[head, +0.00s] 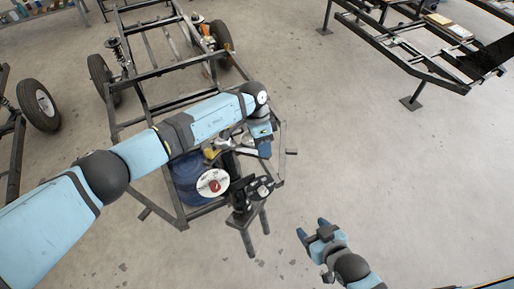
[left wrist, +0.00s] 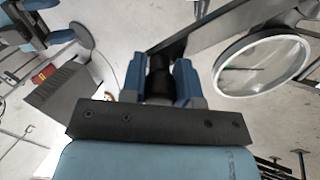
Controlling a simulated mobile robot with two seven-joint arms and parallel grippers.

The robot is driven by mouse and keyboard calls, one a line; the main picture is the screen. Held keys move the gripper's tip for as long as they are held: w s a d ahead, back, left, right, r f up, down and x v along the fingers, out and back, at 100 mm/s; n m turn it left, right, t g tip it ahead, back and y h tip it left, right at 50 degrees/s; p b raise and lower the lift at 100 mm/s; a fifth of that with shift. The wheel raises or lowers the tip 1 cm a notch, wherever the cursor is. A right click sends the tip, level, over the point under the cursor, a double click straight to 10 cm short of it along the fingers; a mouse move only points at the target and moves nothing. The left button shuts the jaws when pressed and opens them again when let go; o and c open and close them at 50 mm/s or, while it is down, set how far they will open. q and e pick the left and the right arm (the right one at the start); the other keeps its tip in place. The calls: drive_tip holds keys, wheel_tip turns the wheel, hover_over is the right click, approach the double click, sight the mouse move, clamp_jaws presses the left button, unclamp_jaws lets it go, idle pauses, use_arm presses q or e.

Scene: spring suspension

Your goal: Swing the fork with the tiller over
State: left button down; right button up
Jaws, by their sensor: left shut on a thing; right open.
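My left gripper (head: 263,150) reaches down over the front of the dark frame. In the left wrist view its two blue fingers (left wrist: 160,82) are closed on a dark, round grip (left wrist: 159,70), which looks like the tiller's end. A grey bar (left wrist: 215,28) runs from near the grip to the upper right. In the head view the tiller is largely hidden by my left arm and hand. Below it is a black assembly with two leg-like bars (head: 248,241), probably the fork. My right gripper (head: 314,229) is open and empty, apart from it at the lower right.
A dark tubular chassis (head: 148,75) with wheels (head: 101,75) extends behind. A blue drum (head: 185,181) and a white disc with a red centre (head: 213,182) sit left of the fork. A second frame (head: 400,62) stands upper right. The floor at right is clear.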

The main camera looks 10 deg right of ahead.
use_arm(q)
drive_tip(key=shift+w+r, duration=0.15)
drive_tip(key=shift+w, duration=0.05)
drive_tip(key=c, duration=0.9)
unclamp_jaws()
drive_tip(key=shift+o, duration=0.2)
drive_tip(key=b+v, duration=0.2)
drive_tip(key=v, duration=1.1)
drive_tip(key=shift+r, duration=0.3)
